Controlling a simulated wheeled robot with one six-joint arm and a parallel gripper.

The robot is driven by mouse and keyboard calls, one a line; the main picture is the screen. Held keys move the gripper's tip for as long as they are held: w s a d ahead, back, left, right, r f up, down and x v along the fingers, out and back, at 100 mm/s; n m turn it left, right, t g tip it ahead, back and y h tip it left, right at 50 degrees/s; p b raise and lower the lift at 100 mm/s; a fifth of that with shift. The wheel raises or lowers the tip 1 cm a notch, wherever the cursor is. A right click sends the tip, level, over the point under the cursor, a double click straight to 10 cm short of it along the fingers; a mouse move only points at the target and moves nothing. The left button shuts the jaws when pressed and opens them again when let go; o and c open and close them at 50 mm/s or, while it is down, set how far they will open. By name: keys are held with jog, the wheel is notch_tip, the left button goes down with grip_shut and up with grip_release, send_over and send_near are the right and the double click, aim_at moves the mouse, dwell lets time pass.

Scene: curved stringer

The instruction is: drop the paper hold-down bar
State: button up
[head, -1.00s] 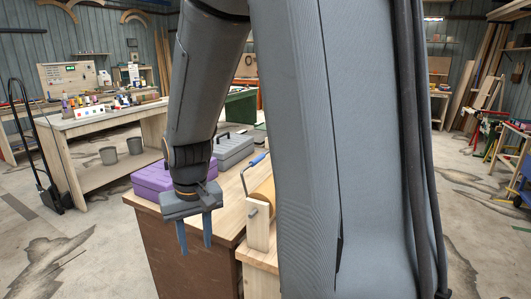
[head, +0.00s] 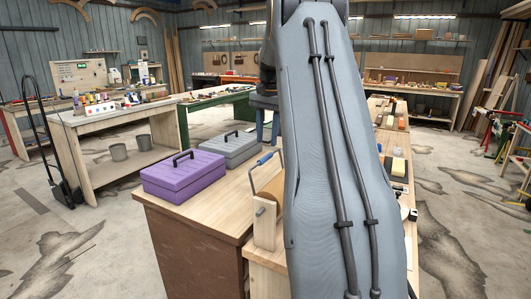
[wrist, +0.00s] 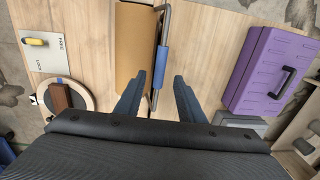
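The paper hold-down bar is a grey bent rod (wrist: 168,20) with a blue grip (wrist: 162,60). In the head view its blue grip (head: 265,158) stands raised above the brown paper roll (head: 270,190) and its wooden stand (head: 265,226). The roll (wrist: 133,45) also shows left of the bar in the wrist view. My gripper (wrist: 160,78) is open, its fingers either side of the bar as seen from the wrist; I cannot tell the height gap. In the head view the gripper (head: 268,138) is partly hidden behind my arm, beyond the bar.
A purple toolbox (head: 183,176) and a grey toolbox (head: 231,147) stand left of the bar on the bench. In the wrist view, a white plate marked FREE and LOCK with a yellow lever (wrist: 36,42) and a round piece with a brown block (wrist: 60,97) lie left.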

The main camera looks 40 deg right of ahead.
aim_at(265, 156)
notch_tip(265, 156, down, 6)
jog(key=shift+w+a+f+p, duration=0.15)
jog(key=shift+f+p, duration=0.05)
jog(key=shift+p, duration=0.7)
grip_shut()
